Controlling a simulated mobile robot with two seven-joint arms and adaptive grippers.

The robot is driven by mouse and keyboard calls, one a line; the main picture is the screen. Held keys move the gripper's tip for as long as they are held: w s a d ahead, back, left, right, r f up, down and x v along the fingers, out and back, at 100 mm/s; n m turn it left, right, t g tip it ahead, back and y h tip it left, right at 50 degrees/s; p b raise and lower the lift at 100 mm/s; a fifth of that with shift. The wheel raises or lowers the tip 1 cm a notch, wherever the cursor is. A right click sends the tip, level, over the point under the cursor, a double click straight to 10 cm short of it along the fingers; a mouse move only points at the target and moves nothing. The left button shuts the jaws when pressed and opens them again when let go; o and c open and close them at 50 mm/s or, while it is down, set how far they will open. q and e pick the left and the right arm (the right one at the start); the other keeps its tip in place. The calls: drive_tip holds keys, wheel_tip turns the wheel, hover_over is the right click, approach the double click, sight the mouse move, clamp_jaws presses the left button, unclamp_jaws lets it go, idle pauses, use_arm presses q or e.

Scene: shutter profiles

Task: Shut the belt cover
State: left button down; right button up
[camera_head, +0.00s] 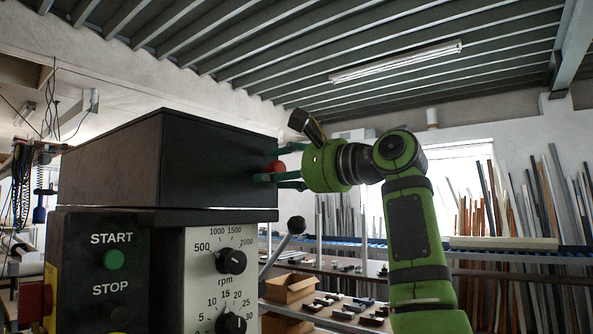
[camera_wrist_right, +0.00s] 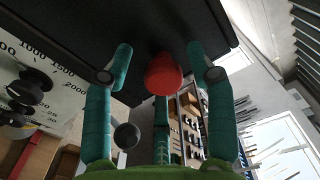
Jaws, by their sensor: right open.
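The belt cover (camera_head: 215,158) is a black box-shaped lid on top of the machine. A thin pale line shows along its lower edge; I cannot tell if it is a gap. A red knob (camera_head: 276,166) sticks out from its right side. My right gripper (camera_head: 272,163) is open, its green fingers spread around the knob. In the right wrist view, the red knob (camera_wrist_right: 163,76) sits between the fingers, apart from the two side ones; whether the third finger touches it is unclear. The cover's dark underside or side (camera_wrist_right: 160,25) lies just beyond. My left gripper is not in view.
The machine's front has a green start button (camera_head: 114,259), rpm dials (camera_head: 231,261) and a ball-ended lever (camera_head: 296,225) at its right. A cardboard box (camera_head: 290,288) and a bench with small parts (camera_head: 345,310) stand behind. Above the cover is free room.

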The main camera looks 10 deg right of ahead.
drive_tip(key=v, duration=1.1)
drive_tip(key=shift+s+d, duration=0.2)
